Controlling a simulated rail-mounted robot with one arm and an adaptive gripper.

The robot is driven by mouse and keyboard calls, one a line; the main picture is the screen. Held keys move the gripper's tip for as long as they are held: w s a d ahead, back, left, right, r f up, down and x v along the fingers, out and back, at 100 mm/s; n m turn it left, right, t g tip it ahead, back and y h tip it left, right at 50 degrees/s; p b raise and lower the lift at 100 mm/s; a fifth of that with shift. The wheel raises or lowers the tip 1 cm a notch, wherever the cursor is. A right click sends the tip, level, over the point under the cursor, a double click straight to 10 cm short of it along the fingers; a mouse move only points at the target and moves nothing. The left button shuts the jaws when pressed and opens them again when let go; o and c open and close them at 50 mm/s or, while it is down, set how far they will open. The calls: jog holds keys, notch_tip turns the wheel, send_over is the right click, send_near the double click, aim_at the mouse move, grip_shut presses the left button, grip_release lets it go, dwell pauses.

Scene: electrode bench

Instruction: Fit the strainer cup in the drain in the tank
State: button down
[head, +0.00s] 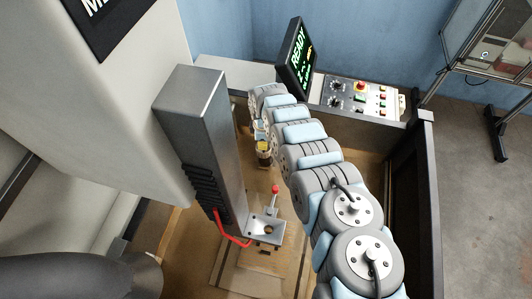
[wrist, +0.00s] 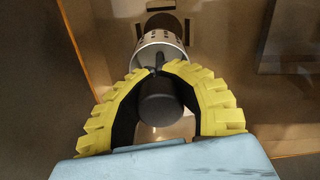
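In the wrist view, my gripper (wrist: 164,70) has its two yellow, black-lined fingers curved in around a dark round knob (wrist: 160,108), with the tips close to the stem. The knob belongs to the strainer cup (wrist: 160,46), a pale metal cup with holes in its wall. The cup is beyond the fingertips. A dark round patch (wrist: 165,22) shows just past the cup; I cannot tell whether it is the drain or a shadow. In the head view, my gripper (head: 262,146) is small, low beside the grey column, and the cup cannot be made out clearly.
A tall grey column (head: 205,125) stands left of my arm. In front is a metal fixture (head: 268,229) with a red-knobbed lever (head: 275,190) and a red hose (head: 232,238). The tank wall (head: 428,185) rises on the right. A control panel (head: 360,96) and screen (head: 296,57) stand behind.

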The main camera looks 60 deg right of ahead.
jog(key=f, duration=0.1)
jog(key=s+f+n, duration=0.1)
jog(key=f, duration=0.1)
jog(key=shift+s+a+f, duration=0.1)
jog(key=shift+a+f, duration=0.05)
jog(key=shift+f+b, duration=1.15)
jog(key=shift+b, duration=0.15)
jog(key=shift+f+b, duration=0.9)
jog(key=shift+f, duration=0.3)
dwell(0.3)
jog(key=shift+c, duration=2.1)
grip_release()
jog(key=shift+r+p, duration=2.65)
jog(key=shift+r, duration=0.4)
